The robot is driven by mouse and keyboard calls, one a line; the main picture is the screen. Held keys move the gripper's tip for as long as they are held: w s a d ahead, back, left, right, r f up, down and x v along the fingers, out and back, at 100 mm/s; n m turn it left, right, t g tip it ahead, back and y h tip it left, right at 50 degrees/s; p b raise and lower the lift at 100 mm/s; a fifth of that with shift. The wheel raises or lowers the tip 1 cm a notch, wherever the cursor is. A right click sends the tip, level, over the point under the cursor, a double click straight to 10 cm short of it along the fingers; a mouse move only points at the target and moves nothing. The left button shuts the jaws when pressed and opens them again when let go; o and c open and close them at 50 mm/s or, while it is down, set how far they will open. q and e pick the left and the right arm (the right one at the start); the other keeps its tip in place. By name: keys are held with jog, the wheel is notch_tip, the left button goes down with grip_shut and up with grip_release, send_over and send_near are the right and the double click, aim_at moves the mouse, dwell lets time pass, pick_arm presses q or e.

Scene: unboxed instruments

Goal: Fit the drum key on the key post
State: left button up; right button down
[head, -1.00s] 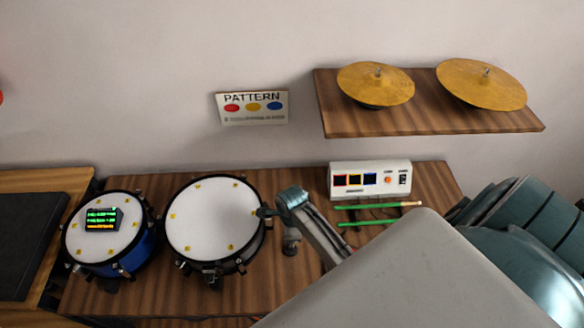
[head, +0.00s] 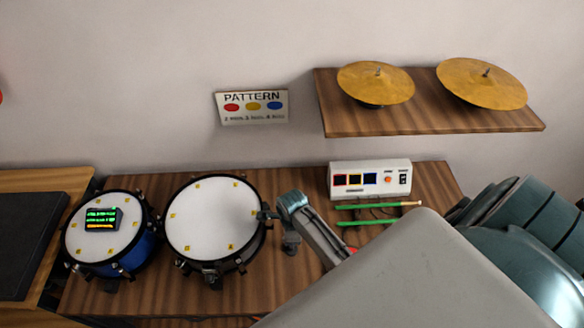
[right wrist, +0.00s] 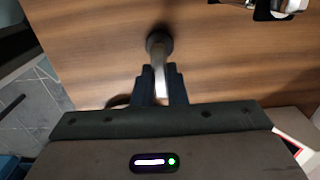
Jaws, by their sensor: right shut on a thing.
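My right gripper (head: 290,240) hangs over the wooden table just right of the large white drum. In the right wrist view its dark fingers (right wrist: 160,72) are shut on a narrow grey metal piece (right wrist: 163,84), which I take to be the drum key. I cannot tell whether this round end is the key post or part of the key, nor whether the two touch. My left gripper is not in view.
The large white drum (head: 212,214) stands close left of the right gripper; a blue drum (head: 103,228) is farther left. Behind are a white control box (head: 370,180) and green sticks (head: 365,222). A shelf (head: 430,120) holds two cymbals. The table's front left is clear.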

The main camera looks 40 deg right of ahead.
dwell(0.7)
jog(key=c, duration=1.4)
grip_release()
jog(key=shift+o, duration=0.2)
notch_tip(320, 180, up, 11)
jog(key=b, duration=0.2)
jog(key=shift+f, duration=0.1)
